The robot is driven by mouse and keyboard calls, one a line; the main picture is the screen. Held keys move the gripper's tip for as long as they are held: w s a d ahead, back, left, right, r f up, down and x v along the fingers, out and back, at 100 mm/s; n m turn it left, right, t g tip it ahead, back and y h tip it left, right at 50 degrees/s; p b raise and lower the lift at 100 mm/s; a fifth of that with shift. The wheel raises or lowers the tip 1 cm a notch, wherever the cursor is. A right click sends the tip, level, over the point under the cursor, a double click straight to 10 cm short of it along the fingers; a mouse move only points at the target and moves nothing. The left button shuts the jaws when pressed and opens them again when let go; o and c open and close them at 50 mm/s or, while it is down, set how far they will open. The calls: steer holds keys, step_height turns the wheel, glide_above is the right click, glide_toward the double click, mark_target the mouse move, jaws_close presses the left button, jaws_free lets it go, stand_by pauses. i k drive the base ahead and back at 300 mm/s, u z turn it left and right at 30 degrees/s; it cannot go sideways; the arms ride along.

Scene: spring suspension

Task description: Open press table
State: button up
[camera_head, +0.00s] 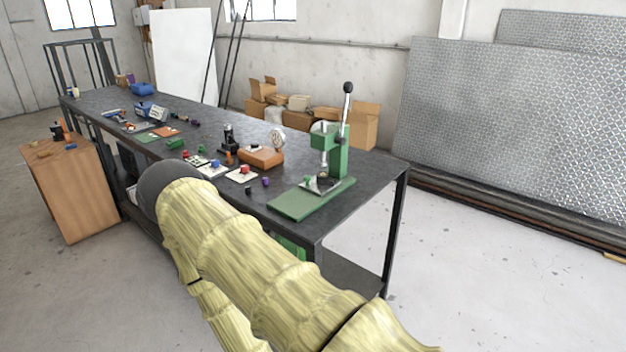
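A green press (337,150) with a tall lever and a black knob (348,88) stands near the right end of a long dark workbench (365,180). The lever points up. The press's flat green base (305,202) lies on the bench top, with a small metal plate (322,184) and a small green piece on it below the press head. My arm, in a pale yellow sleeve, reaches from the bottom right toward the bench's front edge. My gripper is not visible; whether it is out of frame or hidden behind the arm I cannot tell.
An orange-brown block with a round gauge (278,138) and several small coloured parts lie left of the press. A wooden cabinet (75,190) stands at the left. Cardboard boxes (358,125) lie behind the bench. Metal sheets (510,120) lean on the right wall. The floor at right is clear.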

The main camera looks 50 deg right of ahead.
mark_target(320, 185)
steer(key=k, duration=0.4)
steer(key=z, duration=0.7)
steer(key=i, duration=0.5)
